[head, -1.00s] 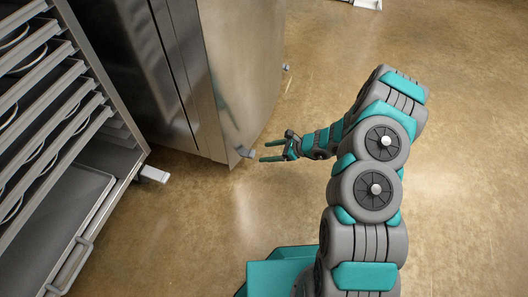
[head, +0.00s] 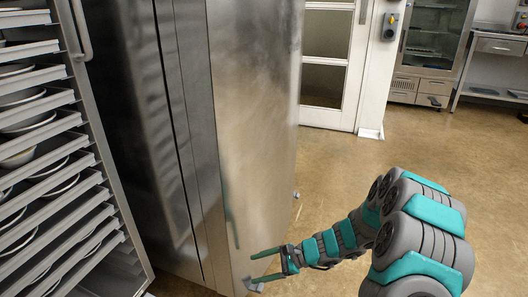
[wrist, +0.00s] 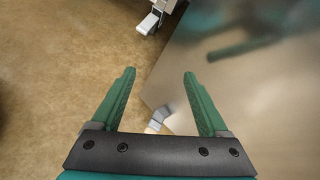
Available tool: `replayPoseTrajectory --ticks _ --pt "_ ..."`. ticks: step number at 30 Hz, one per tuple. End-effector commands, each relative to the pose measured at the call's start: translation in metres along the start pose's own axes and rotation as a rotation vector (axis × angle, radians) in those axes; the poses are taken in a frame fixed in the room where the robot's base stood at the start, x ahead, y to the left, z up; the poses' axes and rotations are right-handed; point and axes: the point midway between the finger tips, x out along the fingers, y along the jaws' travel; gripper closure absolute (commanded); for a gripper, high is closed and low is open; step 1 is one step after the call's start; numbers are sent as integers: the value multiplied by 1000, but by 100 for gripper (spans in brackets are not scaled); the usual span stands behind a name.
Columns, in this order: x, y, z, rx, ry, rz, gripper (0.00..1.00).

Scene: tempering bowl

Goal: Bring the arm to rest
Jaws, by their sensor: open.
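My gripper (head: 262,268) has two green fingers, spread apart with nothing between them. In the head view it is at the lower middle, at the end of my teal and grey arm, close to the steel cabinet's lower part. In the wrist view the open gripper (wrist: 159,100) points past the cabinet's panel (wrist: 245,85), which mirrors a finger. I cannot tell whether the fingers touch the panel.
The tall steel cabinet (head: 255,130) stands left of my arm. A rack (head: 65,215) with trays of bowls is at the far left. A white door (head: 335,60) and a glass-front cabinet (head: 430,50) stand at the back. The floor (head: 400,155) on the right is clear.

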Motion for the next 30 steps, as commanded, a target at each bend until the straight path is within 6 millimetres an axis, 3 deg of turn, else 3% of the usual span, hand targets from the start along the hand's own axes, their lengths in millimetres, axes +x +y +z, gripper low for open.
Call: replayPoseTrajectory --ticks 1,6,15,21,30 --pt "-8 0 24 -60 -4 24 22" --pt "-28 22 85 -244 -12 131 22" --pt "-73 73 165 -540 22 326 22" --pt "-109 114 199 -713 74 465 22" --pt "-174 173 228 -923 192 677 22"
